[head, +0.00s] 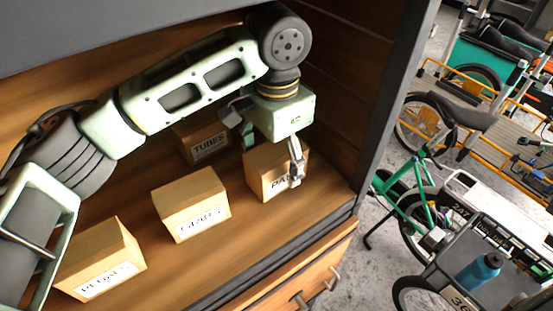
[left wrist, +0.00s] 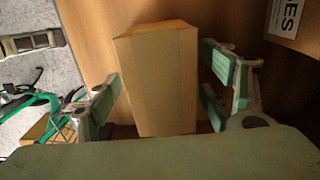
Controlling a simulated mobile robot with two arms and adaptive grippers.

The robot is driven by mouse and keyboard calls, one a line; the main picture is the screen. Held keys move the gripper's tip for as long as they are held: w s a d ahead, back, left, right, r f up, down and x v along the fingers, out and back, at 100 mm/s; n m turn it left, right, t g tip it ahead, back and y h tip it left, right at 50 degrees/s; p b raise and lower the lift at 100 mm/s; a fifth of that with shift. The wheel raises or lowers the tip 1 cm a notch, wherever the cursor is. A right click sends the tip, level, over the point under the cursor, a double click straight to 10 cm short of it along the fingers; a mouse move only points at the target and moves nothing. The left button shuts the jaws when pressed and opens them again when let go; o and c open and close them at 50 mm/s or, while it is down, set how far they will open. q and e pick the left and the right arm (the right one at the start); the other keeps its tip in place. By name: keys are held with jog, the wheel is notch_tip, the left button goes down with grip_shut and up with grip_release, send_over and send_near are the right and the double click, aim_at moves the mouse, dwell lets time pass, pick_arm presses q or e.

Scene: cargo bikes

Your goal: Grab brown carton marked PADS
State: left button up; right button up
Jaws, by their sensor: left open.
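The brown carton marked PADS (head: 262,178) stands on the wooden shelf at the right of the row, its label partly covered by a finger. My left gripper (head: 270,158) reaches down over it from above, with one finger in front of the label side. In the left wrist view the carton (left wrist: 158,80) lies between the two open fingers of the gripper (left wrist: 170,100). A gap shows on the right side; on the left the finger is close, and I cannot tell whether it touches. My right gripper is not in view.
Cartons marked TUBES (head: 203,143), GEARS (head: 192,207) and PEDALS (head: 100,262) stand on the same shelf (head: 222,255). A cabinet side wall (head: 375,95) rises right of the gripper. Cargo bikes (head: 425,205) stand on the floor beyond.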

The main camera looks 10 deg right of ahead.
pick_arm(q)
notch_tip(320, 180, down, 3)
jog(key=shift+w+r+p, duration=0.1)
jog(key=shift+w+p, duration=0.05)
jog(key=shift+p, duration=0.2)
jog(key=shift+c, duration=0.2)
jog(key=c, duration=1.3)
jog(key=shift+c, duration=0.4)
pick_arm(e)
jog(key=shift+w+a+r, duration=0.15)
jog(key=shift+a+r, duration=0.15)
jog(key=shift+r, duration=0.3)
